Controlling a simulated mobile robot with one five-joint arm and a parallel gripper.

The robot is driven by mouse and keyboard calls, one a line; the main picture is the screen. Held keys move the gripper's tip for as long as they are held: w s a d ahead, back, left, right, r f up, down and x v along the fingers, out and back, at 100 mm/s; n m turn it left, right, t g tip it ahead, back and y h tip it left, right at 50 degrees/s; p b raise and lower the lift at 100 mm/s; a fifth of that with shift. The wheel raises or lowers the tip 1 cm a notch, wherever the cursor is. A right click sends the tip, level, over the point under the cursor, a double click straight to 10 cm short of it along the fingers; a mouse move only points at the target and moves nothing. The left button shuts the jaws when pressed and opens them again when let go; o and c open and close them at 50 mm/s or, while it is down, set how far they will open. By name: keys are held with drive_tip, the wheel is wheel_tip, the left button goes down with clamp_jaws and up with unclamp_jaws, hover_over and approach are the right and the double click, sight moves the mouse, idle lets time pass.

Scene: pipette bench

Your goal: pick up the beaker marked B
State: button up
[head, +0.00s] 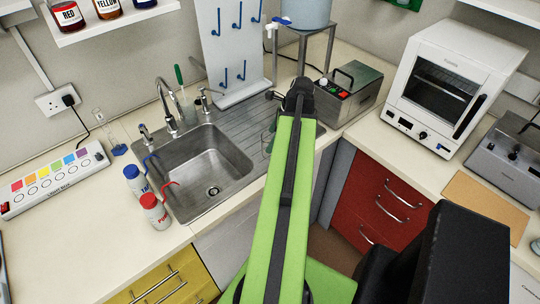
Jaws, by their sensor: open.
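My green arm reaches forward over the right side of the sink's drainboard. The dark end of my gripper (276,96) shows at the far end of the arm; it is open, and most of it is hidden by the arm. A clear glass vessel (267,141) stands on the drainboard just left of the arm, partly hidden by it. I cannot read any mark on it, so I cannot tell whether it is the beaker marked B. No letter B is readable anywhere in view.
The steel sink (205,165) lies left of my arm, with a tap (168,105) behind it. Two wash bottles (155,212) stand at its left edge. A pegboard (228,50) and a water bath (348,92) stand behind. An oven (445,85) is at right.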

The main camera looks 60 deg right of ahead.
drive_tip(key=shift+w+a+f, duration=0.1)
drive_tip(key=shift+f, duration=0.15)
drive_tip(key=b+x, duration=0.5)
drive_tip(key=shift+d+f, duration=0.2)
drive_tip(key=shift+f, duration=0.1)
drive_tip(key=shift+r, duration=0.2)
drive_tip(key=c, duration=1.5)
drive_tip(key=shift+r+p, duration=0.15)
drive_tip(key=shift+p, duration=0.2)
